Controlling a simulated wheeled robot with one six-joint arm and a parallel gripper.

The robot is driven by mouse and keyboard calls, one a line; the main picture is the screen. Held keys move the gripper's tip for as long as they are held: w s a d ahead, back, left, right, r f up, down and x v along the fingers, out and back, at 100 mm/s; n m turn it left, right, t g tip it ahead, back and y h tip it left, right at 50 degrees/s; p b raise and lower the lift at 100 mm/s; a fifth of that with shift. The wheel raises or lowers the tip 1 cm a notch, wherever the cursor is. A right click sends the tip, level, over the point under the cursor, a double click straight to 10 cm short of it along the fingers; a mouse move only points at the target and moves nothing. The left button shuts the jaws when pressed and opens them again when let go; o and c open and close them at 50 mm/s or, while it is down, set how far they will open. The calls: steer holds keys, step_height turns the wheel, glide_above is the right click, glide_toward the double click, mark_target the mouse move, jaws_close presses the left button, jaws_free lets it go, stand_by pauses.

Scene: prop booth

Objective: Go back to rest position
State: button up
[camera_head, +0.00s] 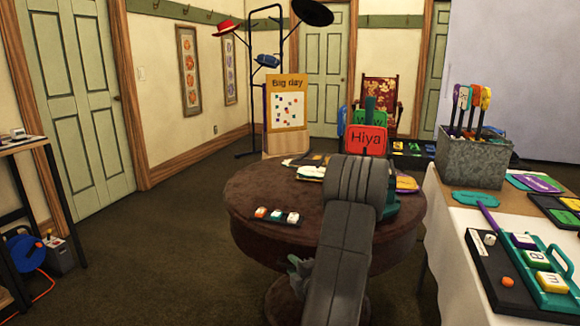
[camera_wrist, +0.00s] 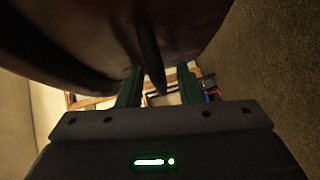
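In the wrist view my gripper (camera_wrist: 160,80) shows two green fingers standing apart, with a visible gap between them. A dark narrow post or handle (camera_wrist: 150,60) shows in line with this gap; neither finger appears to touch it, and I cannot tell how far off it is. A large dark brown rounded mass fills the top of that view. In the head view my grey arm (camera_head: 345,235) reaches up in front of the round brown table (camera_head: 262,193). The arm's end is near a red "Hiya" sign (camera_head: 366,140). My fingers cannot be made out clearly there.
Small blocks (camera_head: 277,215) lie on the round table's near left. At right, a cloth-covered table (camera_head: 450,225) holds a grey bin (camera_head: 473,163) of paddles and a black tray (camera_head: 505,285). A shelf (camera_head: 22,146) stands at far left. The floor (camera_head: 150,250) left of the table is clear.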

steer(key=shift+s+a, duration=0.2)
steer(key=shift+s, duration=0.35)
